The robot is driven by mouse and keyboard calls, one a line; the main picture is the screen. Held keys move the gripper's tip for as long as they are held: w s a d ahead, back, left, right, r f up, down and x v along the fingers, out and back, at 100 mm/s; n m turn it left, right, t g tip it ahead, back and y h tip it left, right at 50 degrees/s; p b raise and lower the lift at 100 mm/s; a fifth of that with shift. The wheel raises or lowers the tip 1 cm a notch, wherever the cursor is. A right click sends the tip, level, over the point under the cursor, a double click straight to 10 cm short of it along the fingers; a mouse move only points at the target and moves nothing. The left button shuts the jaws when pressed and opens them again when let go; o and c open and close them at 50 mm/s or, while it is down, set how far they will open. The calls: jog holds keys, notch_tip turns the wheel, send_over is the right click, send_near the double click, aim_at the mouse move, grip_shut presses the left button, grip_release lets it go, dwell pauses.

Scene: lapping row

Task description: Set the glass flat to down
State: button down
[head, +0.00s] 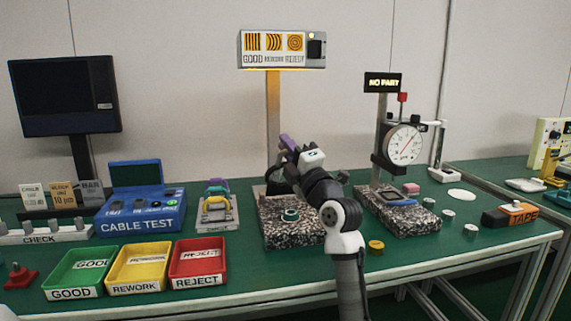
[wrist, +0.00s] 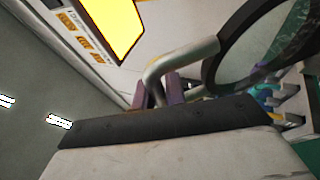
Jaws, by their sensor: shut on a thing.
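My gripper (head: 287,143) is raised above the left granite block (head: 290,236), under the lit sign box. In the wrist view its purple fingers (wrist: 167,92) are shut on a bent grey metal handle (wrist: 180,60). The handle joins a black ring (wrist: 222,48), seen tilted up at the right; this looks like the frame of the glass flat. A small teal ring-shaped part (head: 290,215) sits on the granite block below.
The lit box (head: 282,49) on its post stands just above my gripper. A dial gauge (head: 404,144) stands on a second granite block to the right. Green, yellow and red trays (head: 198,262) lie at front left. A yellow part (head: 376,246) lies near my arm.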

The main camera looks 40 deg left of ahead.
jog(key=s+d+f+b, duration=0.2)
jog(key=d+f+b, duration=0.1)
jog(key=f+b, duration=0.2)
jog(key=s+d+f+b, duration=0.3)
jog(key=f+b, duration=0.3)
jog(key=b, duration=0.3)
jog(key=shift+s+d+f+y+b, duration=0.2)
jog(key=shift+s+d+y+b, duration=0.05)
jog(key=shift+s+y+b, duration=0.05)
jog(key=shift+f, duration=0.1)
jog(key=c, duration=1.9)
grip_release()
jog(key=shift+o, duration=0.9)
jog(key=shift+d, duration=0.2)
